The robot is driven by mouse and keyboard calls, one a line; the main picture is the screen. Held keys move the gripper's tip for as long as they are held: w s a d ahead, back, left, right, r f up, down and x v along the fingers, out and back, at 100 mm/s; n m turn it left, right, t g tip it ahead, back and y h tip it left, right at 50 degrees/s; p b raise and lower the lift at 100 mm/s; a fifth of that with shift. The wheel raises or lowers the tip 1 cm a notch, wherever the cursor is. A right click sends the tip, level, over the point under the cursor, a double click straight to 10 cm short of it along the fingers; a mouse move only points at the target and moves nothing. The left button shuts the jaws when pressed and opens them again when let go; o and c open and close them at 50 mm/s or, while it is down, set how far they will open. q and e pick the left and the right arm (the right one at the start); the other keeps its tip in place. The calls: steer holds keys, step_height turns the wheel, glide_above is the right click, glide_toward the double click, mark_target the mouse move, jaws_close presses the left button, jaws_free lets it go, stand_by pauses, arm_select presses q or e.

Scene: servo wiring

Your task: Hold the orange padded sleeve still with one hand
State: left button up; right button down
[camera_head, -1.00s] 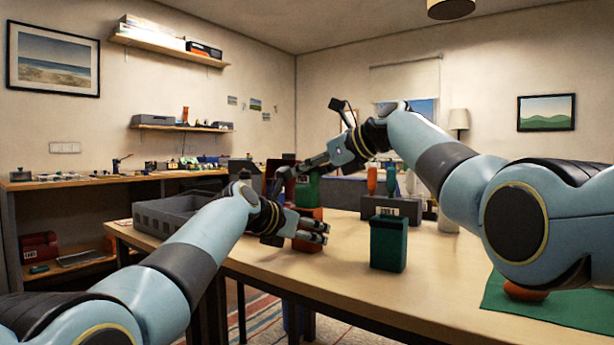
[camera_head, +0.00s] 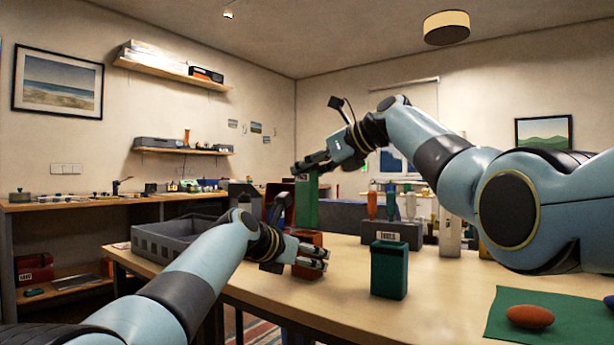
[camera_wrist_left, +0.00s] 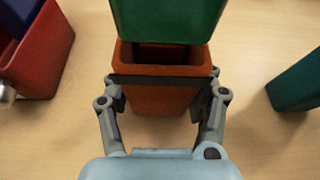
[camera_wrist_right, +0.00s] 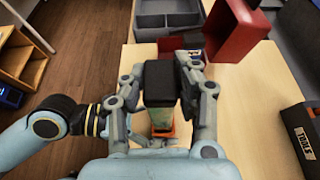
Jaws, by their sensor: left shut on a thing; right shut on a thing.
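The orange padded sleeve (camera_head: 308,240) stands above or on the table at the centre of the head view. My left gripper (camera_head: 314,258) is shut around it. In the left wrist view, the sleeve (camera_wrist_left: 158,98) sits between the fingers, its dark open mouth partly showing. My right gripper (camera_head: 311,164) is shut on a green block (camera_head: 307,203) with a black top (camera_wrist_right: 160,80), upright over the sleeve. The green block (camera_wrist_left: 168,20) shows above the sleeve's mouth in the left wrist view. I cannot tell whether its lower end is fully clear of the sleeve.
A dark green box (camera_head: 388,270) stands right of the sleeve. A grey tray (camera_head: 150,241) is at the left. A red box (camera_wrist_right: 238,32) is close by. A tool holder (camera_head: 391,234) stands behind. An orange oval object (camera_head: 530,316) lies on a green mat (camera_head: 575,322).

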arm_select(q)
steer(key=shift+f, duration=0.15)
steer(key=o, duration=1.2)
steer(key=shift+o, duration=0.4)
